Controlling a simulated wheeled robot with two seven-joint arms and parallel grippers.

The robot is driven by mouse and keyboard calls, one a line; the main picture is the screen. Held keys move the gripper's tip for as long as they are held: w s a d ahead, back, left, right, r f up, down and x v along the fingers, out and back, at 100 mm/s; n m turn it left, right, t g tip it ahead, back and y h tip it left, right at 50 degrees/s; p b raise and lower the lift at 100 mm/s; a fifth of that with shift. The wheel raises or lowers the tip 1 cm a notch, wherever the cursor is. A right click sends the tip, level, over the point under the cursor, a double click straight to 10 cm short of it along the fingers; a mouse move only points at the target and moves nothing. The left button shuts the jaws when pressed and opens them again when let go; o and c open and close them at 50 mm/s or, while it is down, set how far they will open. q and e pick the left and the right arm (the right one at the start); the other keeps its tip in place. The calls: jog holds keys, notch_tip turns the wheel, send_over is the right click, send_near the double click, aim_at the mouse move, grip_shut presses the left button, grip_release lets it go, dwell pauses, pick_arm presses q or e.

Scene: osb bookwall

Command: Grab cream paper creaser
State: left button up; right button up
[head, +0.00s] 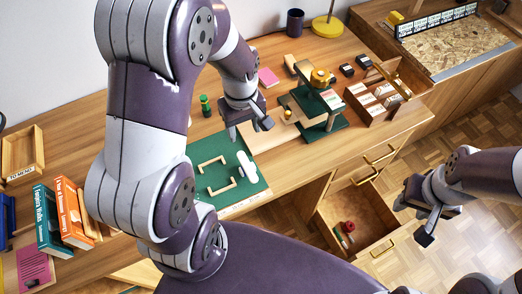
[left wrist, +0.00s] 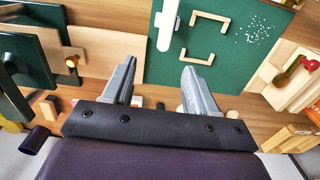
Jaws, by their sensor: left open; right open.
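The cream paper creaser (head: 246,167) appears as a pale, elongated piece at the right part of the green cutting mat (head: 208,150). In the left wrist view the creaser (left wrist: 167,25) is at the top, beyond my fingertips and between their lines. My left gripper (head: 250,130) is open and empty, above the mat's far edge and apart from the creaser. Its two fingers also show in the left wrist view (left wrist: 162,70). My right gripper (head: 412,222) is open and empty, out over the floor at the right.
L-shaped wooden corner pieces (head: 216,175) lie on the mat beside the creaser. A green press (head: 316,110) and a box with compartments (head: 378,97) stand to the right. A drawer (head: 355,225) is open below. Books (head: 72,212) stand at left.

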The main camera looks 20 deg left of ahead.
aim_at(244, 159)
pick_arm(q)
jog(key=f, duration=0.7)
jog(key=s+f, duration=0.1)
jog(key=f, duration=0.3)
jog(key=shift+a+f+b, duration=0.25)
jog(key=shift+a+b, duration=0.05)
jog(key=shift+a, duration=0.05)
jog(key=shift+w+f, duration=0.15)
jog(key=shift+f, duration=0.3)
grip_shut()
